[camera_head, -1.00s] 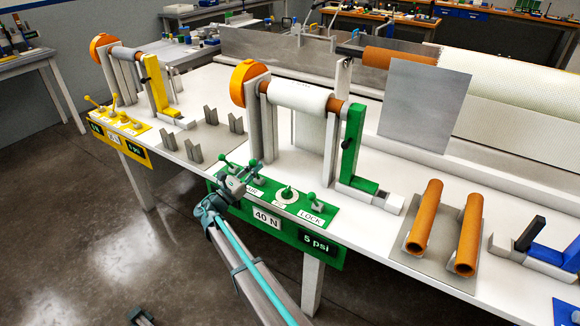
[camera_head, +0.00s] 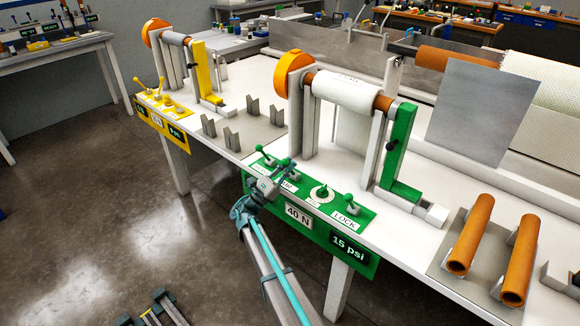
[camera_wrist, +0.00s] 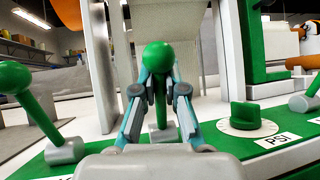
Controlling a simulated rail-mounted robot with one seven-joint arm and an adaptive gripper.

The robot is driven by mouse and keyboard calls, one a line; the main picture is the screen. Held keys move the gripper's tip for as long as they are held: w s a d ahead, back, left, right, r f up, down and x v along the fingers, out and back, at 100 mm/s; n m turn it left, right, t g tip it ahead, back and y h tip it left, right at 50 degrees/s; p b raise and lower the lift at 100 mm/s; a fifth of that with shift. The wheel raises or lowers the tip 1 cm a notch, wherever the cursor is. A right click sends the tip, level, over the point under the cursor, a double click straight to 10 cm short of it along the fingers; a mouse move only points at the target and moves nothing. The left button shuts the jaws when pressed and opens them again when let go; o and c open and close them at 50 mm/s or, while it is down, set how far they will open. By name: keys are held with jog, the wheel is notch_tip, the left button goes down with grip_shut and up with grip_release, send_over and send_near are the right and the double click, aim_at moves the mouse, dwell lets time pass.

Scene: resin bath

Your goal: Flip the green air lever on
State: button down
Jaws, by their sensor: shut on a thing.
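The green control panel (camera_head: 364,226) on the bench's front edge carries several green-knobbed levers, a round PSI dial (camera_head: 322,194) and a lock lever (camera_head: 349,204). My gripper (camera_wrist: 158,95) is shut around the stem of a green ball-topped lever (camera_wrist: 158,57), just left of the dial (camera_wrist: 245,118) in the wrist view. I take it for the air lever, but its label is hidden. The lever looks roughly upright in that view. Another green lever (camera_wrist: 18,82) leans to its left. In the head view, my gripper (camera_head: 283,168) covers much of the held lever.
A yellow station (camera_head: 162,108) is on the left, orange tubes (camera_head: 470,234) on the right.

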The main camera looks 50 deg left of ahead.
jog(key=c, duration=1.2)
grip_release()
jog(key=shift+s+r, duration=0.25)
jog(key=shift+s, duration=0.05)
jog(key=shift+w+f, duration=0.1)
jog(key=shift+s+f, duration=0.2)
jog(key=v, duration=1.1)
jog(key=shift+f, duration=0.2)
jog(key=shift+s+a, duration=0.1)
jog(key=shift+s, duration=0.05)
